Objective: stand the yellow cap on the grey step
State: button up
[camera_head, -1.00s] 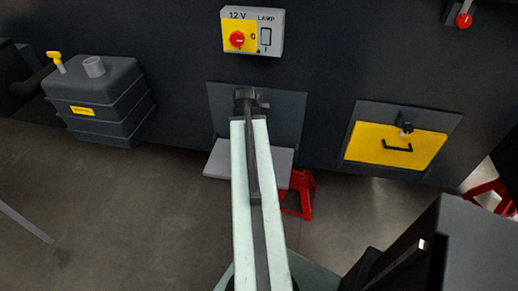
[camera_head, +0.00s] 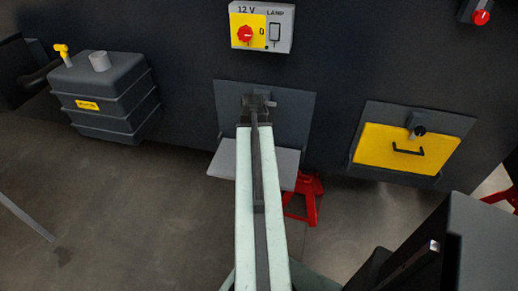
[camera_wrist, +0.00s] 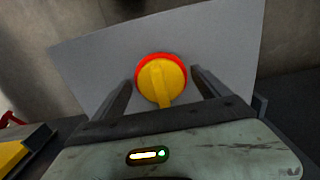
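The yellow cap (camera_wrist: 160,80) shows in the wrist view with a red rim and a raised yellow grip. It lies between the two fingers of my gripper (camera_wrist: 162,76), against the pale grey surface of the step. The fingers are spread, with a narrow gap on each side of the cap. Whether the cap rests on the step is hard to tell. The grey step (camera_wrist: 225,40) fills much of that view. In the head view the step (camera_head: 226,158) juts from the dark wall, partly behind my arm. My gripper (camera_head: 259,101) is at the arm's far end; the cap is hidden there.
A dark tank (camera_head: 105,95) with an open grey neck (camera_head: 99,61) stands at left. A 12 V lamp switch box (camera_head: 262,26) is above the step. A yellow hatch (camera_head: 400,150) is at right. A red stand (camera_head: 308,195) is beneath the step's right side.

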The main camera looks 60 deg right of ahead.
notch_tip(320, 180, up, 12)
jog(key=p, duration=1.2)
jog(key=shift+r, duration=0.2)
